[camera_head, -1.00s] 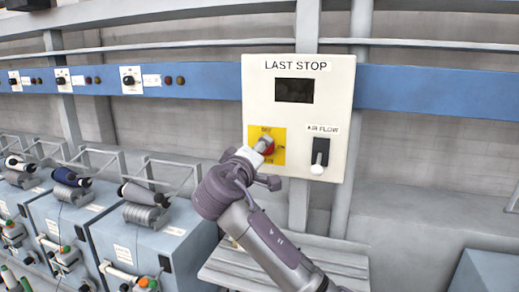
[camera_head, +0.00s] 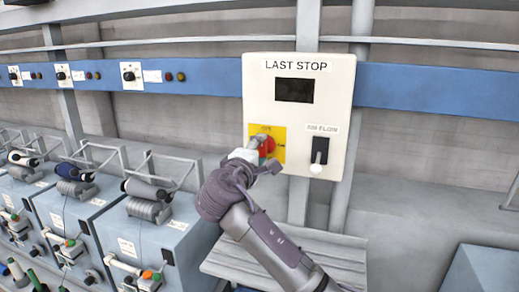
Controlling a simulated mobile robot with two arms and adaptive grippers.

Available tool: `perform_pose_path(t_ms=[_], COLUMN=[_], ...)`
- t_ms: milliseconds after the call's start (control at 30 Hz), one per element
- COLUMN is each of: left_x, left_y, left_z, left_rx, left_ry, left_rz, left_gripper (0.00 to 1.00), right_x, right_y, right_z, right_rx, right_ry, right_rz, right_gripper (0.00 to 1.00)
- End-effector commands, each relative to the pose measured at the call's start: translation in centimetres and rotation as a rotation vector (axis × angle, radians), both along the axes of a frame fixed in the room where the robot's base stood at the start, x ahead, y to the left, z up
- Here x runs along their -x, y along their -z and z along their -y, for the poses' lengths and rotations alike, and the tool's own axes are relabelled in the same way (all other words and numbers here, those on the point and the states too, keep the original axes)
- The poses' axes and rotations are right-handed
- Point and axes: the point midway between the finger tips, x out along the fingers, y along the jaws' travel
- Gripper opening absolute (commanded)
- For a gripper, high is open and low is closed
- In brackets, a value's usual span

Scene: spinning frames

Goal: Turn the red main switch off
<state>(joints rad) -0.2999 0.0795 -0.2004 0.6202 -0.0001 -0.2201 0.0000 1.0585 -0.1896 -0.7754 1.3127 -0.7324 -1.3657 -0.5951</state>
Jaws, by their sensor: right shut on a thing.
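The red main switch (camera_head: 268,147) sits on a yellow plate (camera_head: 279,131) on the lower left of the white panel (camera_head: 340,90) marked LAST STOP. My right gripper (camera_head: 259,142) is at the switch from the lower left and is shut on it. The gripper and wrist hide the left and lower parts of the switch, so its exact angle is hard to tell. My left gripper is not in view.
An AIR FLOW lever (camera_head: 318,157) with a white knob is to the right of the switch on the same panel. A dark screen (camera_head: 294,90) is above. Spinning units (camera_head: 135,240) with bobbins stand at the left. A grey slatted bench (camera_head: 325,262) is below.

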Motion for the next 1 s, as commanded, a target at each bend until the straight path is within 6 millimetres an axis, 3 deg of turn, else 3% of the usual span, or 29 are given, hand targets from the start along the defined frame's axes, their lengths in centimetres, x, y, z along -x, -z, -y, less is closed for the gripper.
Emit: perform_pose_path(t_ms=[367, 400, 533, 867, 1000], left_x=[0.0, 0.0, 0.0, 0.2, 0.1], left_y=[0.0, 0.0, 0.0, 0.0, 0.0], left_z=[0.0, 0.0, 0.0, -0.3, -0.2], left_rx=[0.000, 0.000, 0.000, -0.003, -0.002], left_ry=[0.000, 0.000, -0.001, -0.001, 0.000], left_rz=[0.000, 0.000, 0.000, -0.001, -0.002], left_gripper=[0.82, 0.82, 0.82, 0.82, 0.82], right_x=[0.0, 0.0, 0.0, 0.1, 1.4], right_y=[0.1, 0.1, 0.1, 0.0, 0.0], right_z=[-0.1, -0.1, -0.1, -0.1, -0.6], right_rx=[0.009, 0.010, 0.008, 0.007, 0.005], right_ry=[-0.001, -0.001, -0.001, -0.001, -0.003], right_rz=[-0.004, -0.004, -0.004, -0.002, -0.002], right_gripper=[0.15, 0.53, 0.75, 0.75, 0.75])
